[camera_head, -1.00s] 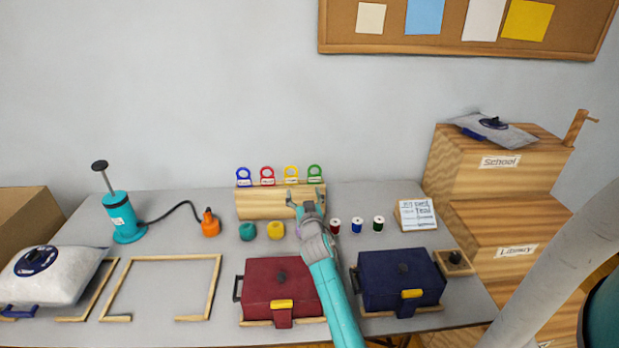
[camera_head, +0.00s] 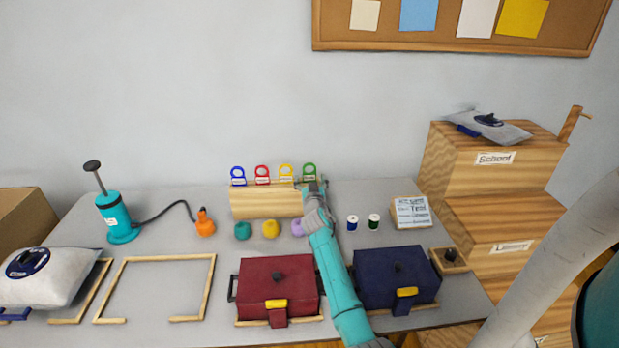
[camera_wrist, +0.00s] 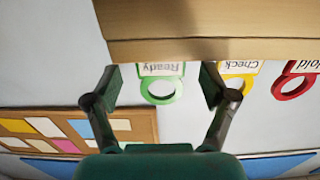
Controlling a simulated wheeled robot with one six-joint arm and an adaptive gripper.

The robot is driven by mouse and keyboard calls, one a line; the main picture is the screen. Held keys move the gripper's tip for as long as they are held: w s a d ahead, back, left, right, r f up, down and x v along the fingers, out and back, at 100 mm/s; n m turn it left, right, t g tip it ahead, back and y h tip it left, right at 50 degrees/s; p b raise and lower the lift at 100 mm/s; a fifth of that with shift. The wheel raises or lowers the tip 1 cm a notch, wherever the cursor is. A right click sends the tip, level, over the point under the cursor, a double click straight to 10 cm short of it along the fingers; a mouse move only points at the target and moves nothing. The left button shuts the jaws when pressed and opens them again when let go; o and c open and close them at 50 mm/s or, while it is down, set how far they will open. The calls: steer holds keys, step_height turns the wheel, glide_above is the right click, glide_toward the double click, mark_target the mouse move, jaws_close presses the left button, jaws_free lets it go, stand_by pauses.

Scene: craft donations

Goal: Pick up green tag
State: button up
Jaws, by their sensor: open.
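The green tag (camera_head: 309,171) is a ring with a white label, standing at the right end of a wooden block (camera_head: 264,204). In the wrist view the green tag (camera_wrist: 161,89) appears upside down, its label reading "Ready", against the block's edge (camera_wrist: 200,48). My gripper (camera_head: 312,186) is at the block's right end, by the tag. In the wrist view my gripper (camera_wrist: 160,87) is open, with one finger on each side of the tag. I see no contact between fingers and tag.
Yellow (camera_head: 286,171), red (camera_head: 262,172) and blue (camera_head: 238,173) tags stand left of the green one. A red case (camera_head: 262,278) and a navy case (camera_head: 385,272) sit at the table's front. Thread spools (camera_head: 352,223) stand right of my arm.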

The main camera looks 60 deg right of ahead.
steer(key=shift+x, duration=1.2)
steer(key=shift+c, duration=0.2)
steer(key=c, duration=0.9)
steer(key=shift+r, duration=0.15)
